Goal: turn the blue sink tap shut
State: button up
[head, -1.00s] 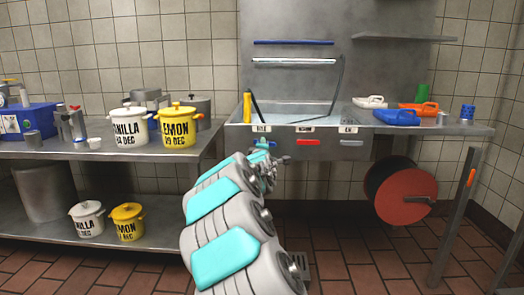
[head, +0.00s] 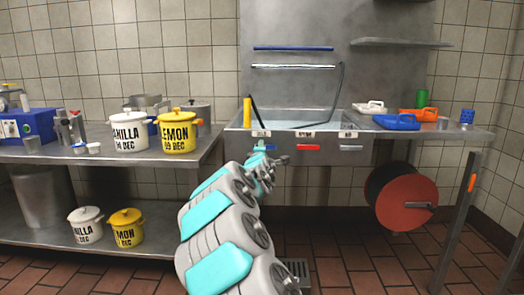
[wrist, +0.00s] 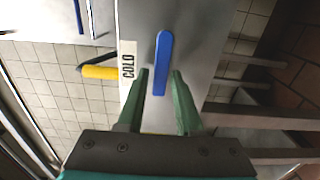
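The blue tap handle (wrist: 163,57) is a long lever on the grey sink front, beside a label reading COLD (wrist: 127,66). In the wrist view its lower end reaches down to the gap between my fingertips. My gripper (wrist: 160,75) is open, with one green finger on each side of that end; I cannot tell whether either touches it. In the head view, my arm partly hides the blue handle (head: 271,147) at the left of the sink front (head: 330,157). I cannot see whether water runs.
A red hose reel (head: 401,205) hangs below the right counter. Labelled pots (head: 178,132) stand on the left counter. Open floor lies below the sink.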

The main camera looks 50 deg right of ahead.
jog(key=shift+o, duration=1.2)
jog(key=shift+s, duration=0.1)
jog(key=v, duration=0.7)
jog(key=shift+s+a, duration=0.15)
jog(key=shift+a, duration=0.15)
